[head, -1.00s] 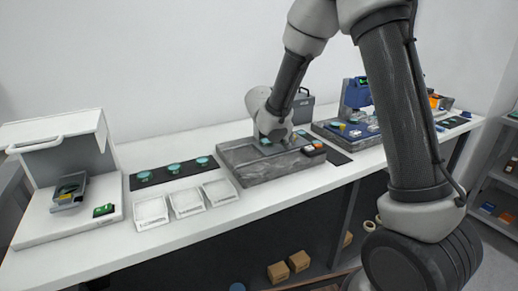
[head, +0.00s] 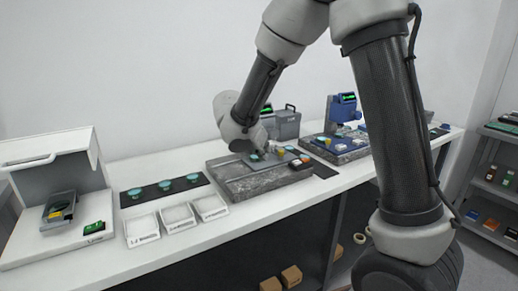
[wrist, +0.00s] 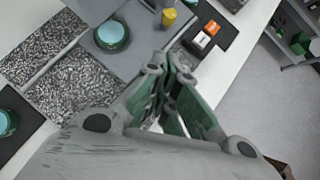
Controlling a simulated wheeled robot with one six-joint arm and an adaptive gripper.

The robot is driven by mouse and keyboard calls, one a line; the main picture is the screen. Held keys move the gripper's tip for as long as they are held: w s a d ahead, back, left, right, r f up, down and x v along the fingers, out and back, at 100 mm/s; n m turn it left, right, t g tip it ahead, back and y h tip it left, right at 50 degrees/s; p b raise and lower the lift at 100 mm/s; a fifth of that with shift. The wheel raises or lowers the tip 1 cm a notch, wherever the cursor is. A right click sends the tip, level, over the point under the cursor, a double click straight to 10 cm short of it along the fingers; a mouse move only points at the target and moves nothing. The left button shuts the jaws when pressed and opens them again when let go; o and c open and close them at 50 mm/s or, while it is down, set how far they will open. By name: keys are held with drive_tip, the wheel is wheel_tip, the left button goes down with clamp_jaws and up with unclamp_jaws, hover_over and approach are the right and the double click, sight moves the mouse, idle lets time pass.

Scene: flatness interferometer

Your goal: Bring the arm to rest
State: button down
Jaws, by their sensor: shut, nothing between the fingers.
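My arm reaches over the bench (head: 225,225) from the right, elbow high and wrist low. In the head view its wrist hangs over the granite base (head: 275,190), and my fingers are too small and hidden to make out there. In the wrist view my gripper (wrist: 175,78) has its green-padded fingers shut with nothing between them. The tips lie near the grey plate's edge in that picture. A teal disc (wrist: 112,35) sits on the grey plate, apart from the fingers.
A yellow knob (wrist: 169,16) and an orange-and-white button box (wrist: 206,36) are close by. A grey case (head: 287,124) and a blue instrument (head: 342,109) stand to the right. White trays (head: 177,218) and teal discs (head: 165,185) lie left.

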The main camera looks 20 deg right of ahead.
drive_tip(key=s+d+r+m+y, duration=0.2)
drive_tip(key=s+d+r+m, duration=0.1)
drive_tip(key=s+m, duration=0.5)
drive_tip(key=s+d+r+m+g+y, duration=0.1)
drive_tip(key=s+d+r+m+y, duration=0.1)
drive_tip(key=s+d+m, duration=0.3)
drive_tip(key=s+d+r+m+y, duration=0.2)
drive_tip(key=s+d+r+m, duration=0.2)
drive_tip(key=s+m, duration=0.9)
drive_tip(key=s+r, duration=0.1)
drive_tip(key=s, duration=0.5)
drive_tip(key=shift+d, duration=0.3)
drive_tip(key=shift+r+g, duration=0.1)
drive_tip(key=shift+g, duration=0.2)
